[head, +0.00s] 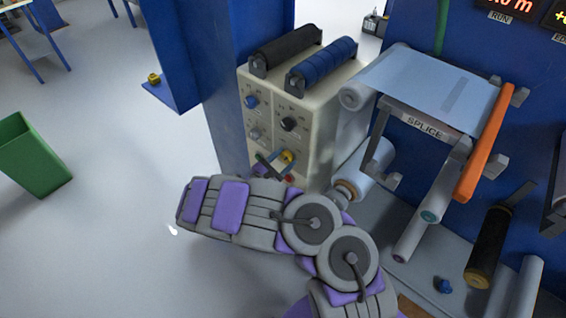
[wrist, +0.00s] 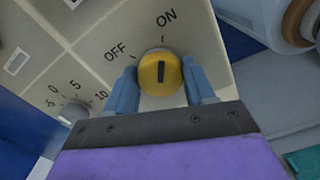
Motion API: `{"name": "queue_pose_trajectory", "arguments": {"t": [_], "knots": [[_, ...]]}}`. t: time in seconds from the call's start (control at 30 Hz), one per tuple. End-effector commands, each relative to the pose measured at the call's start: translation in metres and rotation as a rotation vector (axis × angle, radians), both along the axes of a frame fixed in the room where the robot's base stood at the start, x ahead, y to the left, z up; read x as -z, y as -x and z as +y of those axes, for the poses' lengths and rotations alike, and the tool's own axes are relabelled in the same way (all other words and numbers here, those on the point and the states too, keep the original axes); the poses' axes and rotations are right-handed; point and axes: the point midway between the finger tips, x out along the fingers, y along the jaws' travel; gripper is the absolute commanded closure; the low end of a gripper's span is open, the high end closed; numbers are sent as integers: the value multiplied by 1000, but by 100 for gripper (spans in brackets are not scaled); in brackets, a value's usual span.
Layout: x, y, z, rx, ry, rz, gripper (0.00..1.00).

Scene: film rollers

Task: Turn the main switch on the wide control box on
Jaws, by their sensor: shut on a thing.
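The wide control box (head: 318,137) is beige and stands against a blue post in the head view. Its main switch is a yellow knob (wrist: 160,74) with a black mark, low on the panel; it also shows in the head view (head: 287,157). The labels OFF and ON are printed above the knob in the wrist view. The black mark points up in the picture, towards the ON side. My gripper (wrist: 159,80) has one blue finger on each side of the knob and is shut on it. The arm partly hides the box's lower edge in the head view.
Other knobs sit on the panel, such as a blue one (head: 251,102) and a black one (head: 289,124). Black (head: 285,48) and blue (head: 322,64) rollers lie on top. The splice frame (head: 425,125) stands to the right. The floor at left is clear near a green bin (head: 35,155).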

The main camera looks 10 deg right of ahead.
Motion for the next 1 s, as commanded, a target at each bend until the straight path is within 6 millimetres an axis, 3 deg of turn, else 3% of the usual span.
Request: {"name": "queue_pose_trajectory", "arguments": {"t": [0.6, 0.63, 0.87, 1.0], "knots": [[2, 0, 1, -3, -27, -27, 77], [2, 0, 1, -3, -27, -26, 43], [0, 1, 1, -2, -24, -29, 21], [0, 1, 0, -2, -24, -31, 20]]}}
